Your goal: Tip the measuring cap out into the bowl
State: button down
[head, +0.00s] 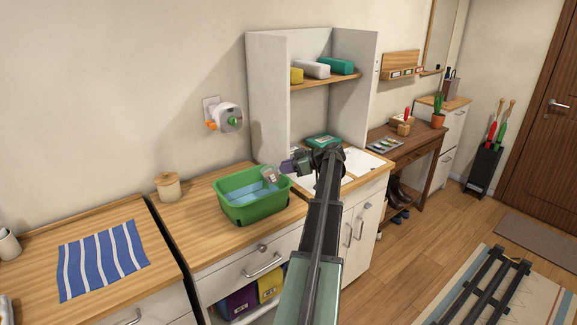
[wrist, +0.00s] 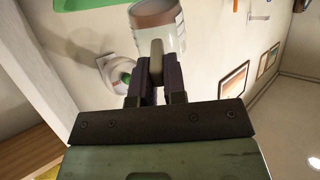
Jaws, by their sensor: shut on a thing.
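The measuring cap (head: 269,174) is a small clear cup with a brownish-pink layer in it. In the head view it hangs over the right back part of a green tub (head: 242,211), the bowl-like vessel here, with light blue inside. My gripper (head: 287,167) is shut on the cap's beige handle, just right of the tub. In the wrist view the cap (wrist: 158,28) stands beyond the dark fingers (wrist: 154,78), its brown layer toward the picture's top. A green edge (wrist: 88,4) shows at the top left. I cannot tell the cap's exact tilt.
The sink (head: 360,163) and a shelf unit (head: 268,100) are to the right. A blue striped cloth (head: 102,259) lies on the left counter.

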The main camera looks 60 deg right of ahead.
aim_at(276, 168)
jog(key=shift+w+a+r+g+p, duration=0.1)
jog(key=shift+w+a+g+p, duration=0.1)
jog(key=shift+w+g+p, duration=0.5)
jog(key=shift+w+a+f+g+h+p, duration=0.2)
jog(key=shift+w+f+g+h, duration=0.05)
jog(key=shift+w+f+g, duration=0.2)
jog(key=shift+w+a+f+g+h+p, duration=0.15)
jog(key=shift+w+f+g+h+p, duration=0.1)
jog(key=shift+w+f+g, duration=0.2)
jog(key=shift+w+r+p, duration=0.2)
jog(key=shift+r+p, duration=0.1)
jog(key=shift+p, duration=0.15)
jog(key=shift+w+a+r+g+h+p, duration=0.25)
jog(key=shift+w+r+g+h+p, duration=0.25)
jog(key=shift+g+p, duration=0.9)
jog(key=shift+w+a+r+g+p, duration=0.1)
jog(key=shift+w+r+g+p, duration=0.35)
jog(key=shift+p, duration=0.85)
jog(key=shift+w+a+r+g+p, duration=0.1)
jog(key=shift+w+r+g+p, duration=0.3)
jog(key=shift+p, duration=0.3)
jog(key=shift+w+a+r+g+h+p, duration=0.2)
jog(key=shift+w+r+g+h+p, duration=0.3)
jog(key=shift+g+p, duration=0.35)
jog(key=shift+w+a+g+p, duration=0.1)
jog(key=shift+w+g+p, duration=0.25)
jog(key=shift+g, duration=0.05)
